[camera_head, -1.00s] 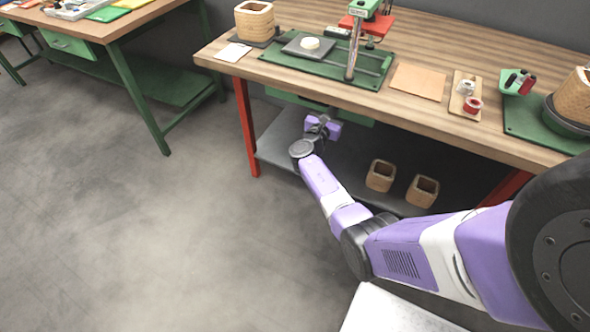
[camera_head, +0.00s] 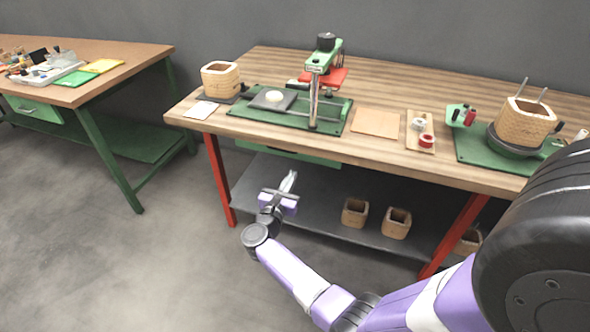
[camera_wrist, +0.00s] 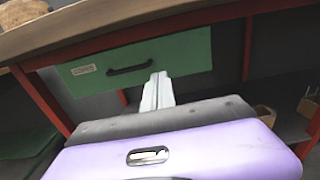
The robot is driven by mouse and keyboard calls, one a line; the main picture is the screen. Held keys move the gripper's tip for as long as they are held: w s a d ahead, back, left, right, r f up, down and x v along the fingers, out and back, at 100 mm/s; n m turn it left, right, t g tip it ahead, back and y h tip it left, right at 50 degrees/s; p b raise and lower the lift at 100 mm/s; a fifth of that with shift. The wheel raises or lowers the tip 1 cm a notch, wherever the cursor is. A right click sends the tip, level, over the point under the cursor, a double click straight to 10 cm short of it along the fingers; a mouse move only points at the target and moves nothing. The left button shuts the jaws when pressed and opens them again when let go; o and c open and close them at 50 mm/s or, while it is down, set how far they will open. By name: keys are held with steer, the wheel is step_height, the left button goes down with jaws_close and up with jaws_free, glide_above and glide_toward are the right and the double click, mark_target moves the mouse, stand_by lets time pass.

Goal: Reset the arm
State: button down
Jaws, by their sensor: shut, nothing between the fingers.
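My gripper (camera_head: 290,181) is in front of the workbench (camera_head: 370,152), below the tabletop edge and above the level of the lower shelf. Its fingers are together with nothing between them. In the wrist view my gripper (camera_wrist: 157,80) points toward a green drawer (camera_wrist: 140,62) with a dark handle and a small label. The drawer is closed, and the fingertips overlap its lower edge in the picture; I cannot tell the exact gap. My purple and white arm reaches from the lower right of the head view.
Floor at left is clear.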

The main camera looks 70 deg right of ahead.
steer(key=shift+a, duration=0.35)
